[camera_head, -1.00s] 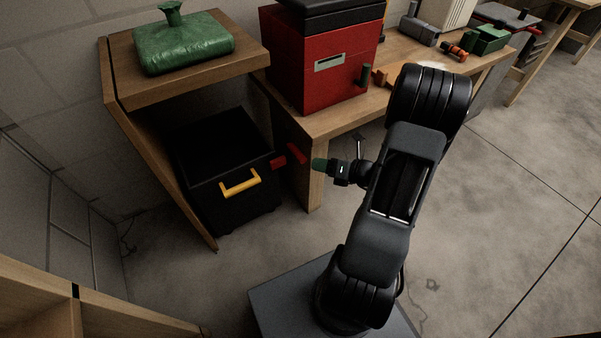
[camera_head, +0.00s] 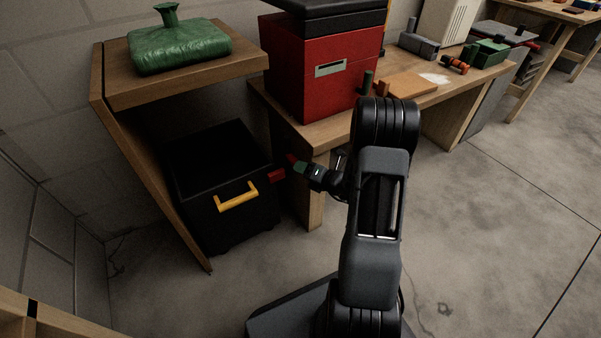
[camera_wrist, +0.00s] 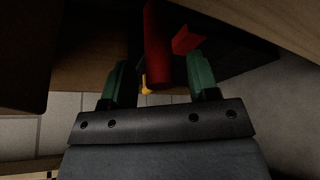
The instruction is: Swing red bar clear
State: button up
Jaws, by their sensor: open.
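The red bar (camera_wrist: 157,40) shows in the wrist view as a long red piece reaching down between my two green fingertips, with a gap on each side. A shorter red block (camera_wrist: 186,40) stands just right of it. In the head view the bar's red end (camera_head: 291,158) shows just beyond my fingertips, and a red block (camera_head: 277,175) sits by the black bin's right side. My gripper (camera_head: 299,168) is open, beside the wooden bench leg, and also shows in the wrist view (camera_wrist: 158,66). The fingers and bench hide part of the bar.
A black bin (camera_head: 240,225) with a yellow handle (camera_head: 237,196) stands on the floor left of my gripper, under a wooden shelf (camera_head: 190,85) bearing a green container (camera_head: 180,50). A red box (camera_head: 320,75) stands on the bench (camera_head: 330,129) above. Floor at right is clear.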

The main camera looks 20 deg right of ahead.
jog(key=shift+x, duration=0.85)
jog(key=shift+c, duration=0.3)
grip_shut()
